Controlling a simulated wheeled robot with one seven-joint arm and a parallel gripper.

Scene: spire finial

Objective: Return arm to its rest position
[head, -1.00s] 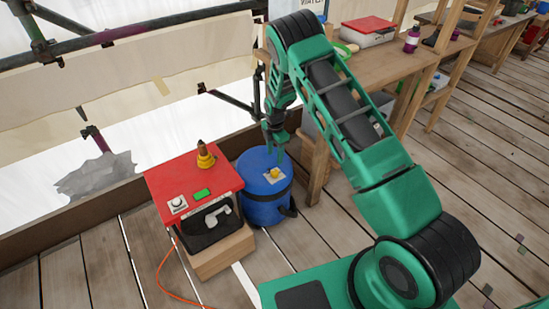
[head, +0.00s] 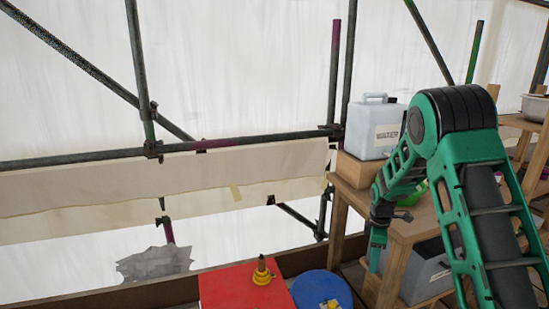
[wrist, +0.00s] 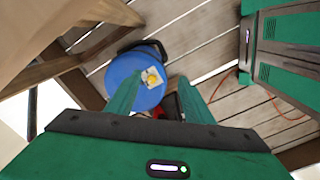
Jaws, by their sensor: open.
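My green arm reaches up at the right of the head view, bent at the elbow. My gripper (head: 375,250) points down beside the wooden workbench, above and to the right of the blue drum. In the wrist view my gripper (wrist: 155,95) shows two green fingers spread apart with nothing between them that they touch. The blue drum (wrist: 127,82) with a small yellow piece on its lid lies below and beyond the fingers. It also shows in the head view (head: 312,290).
A red-topped box (head: 225,287) carries a yellow-based finial (head: 262,271). The wooden bench (head: 405,228) holds a water container (head: 377,128) close to my arm. A grey bin (head: 425,270) sits beneath. Scaffold poles (head: 140,80) and white sheeting stand behind.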

